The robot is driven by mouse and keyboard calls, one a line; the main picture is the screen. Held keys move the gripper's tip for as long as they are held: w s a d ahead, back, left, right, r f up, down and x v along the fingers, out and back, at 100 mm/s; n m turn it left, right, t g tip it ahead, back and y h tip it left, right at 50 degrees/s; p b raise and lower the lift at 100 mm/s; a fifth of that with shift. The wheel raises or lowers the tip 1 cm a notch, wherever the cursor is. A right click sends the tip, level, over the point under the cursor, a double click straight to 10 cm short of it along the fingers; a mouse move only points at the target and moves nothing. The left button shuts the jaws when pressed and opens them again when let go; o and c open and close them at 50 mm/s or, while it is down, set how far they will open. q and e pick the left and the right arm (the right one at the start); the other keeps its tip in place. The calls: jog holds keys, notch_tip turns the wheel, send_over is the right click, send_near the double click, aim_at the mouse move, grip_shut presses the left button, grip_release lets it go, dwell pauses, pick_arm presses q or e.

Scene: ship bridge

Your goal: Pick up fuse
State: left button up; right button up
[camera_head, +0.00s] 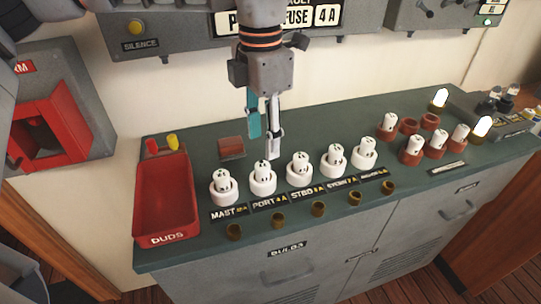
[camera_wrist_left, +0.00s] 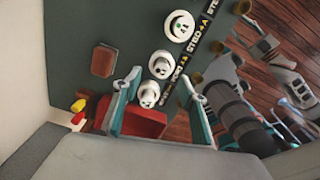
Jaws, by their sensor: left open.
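White fuses stand upright in white round sockets in a row on the green counter: MAST (camera_head: 223,181), PORT (camera_head: 263,174), STBD (camera_head: 299,164) and two more to the right. My left gripper (camera_head: 263,140) points down, open and empty, appearing just behind the PORT fuse. In the left wrist view, my open fingers (camera_wrist_left: 166,90) frame the near end of the row; a fuse (camera_wrist_left: 148,94) shows between them. More fuses sit in red sockets (camera_head: 411,157) at the right. My right gripper is not identifiable.
A red DUDS tray (camera_head: 166,200) stands at the counter's left end. A small red-brown block (camera_head: 231,148) lies behind the row. Small brass cups (camera_head: 318,210) line the front edge. A lit bulb (camera_head: 481,127) stands at the right. A red alarm box (camera_head: 45,135) is on the wall.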

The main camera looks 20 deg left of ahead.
aim_at(262, 165)
pick_arm(q)
jog(key=shift+s+f, duration=0.25)
jog(key=shift+f, duration=1.15)
jog(key=f, duration=0.4)
jog(key=shift+s+b, duration=0.2)
jog(key=shift+b, duration=0.1)
jog(key=shift+f, duration=0.45)
jog(key=shift+c, duration=1.4)
grip_shut()
pick_arm(e)
jog(key=shift+s+f, duration=0.3)
jog(key=shift+f, duration=0.05)
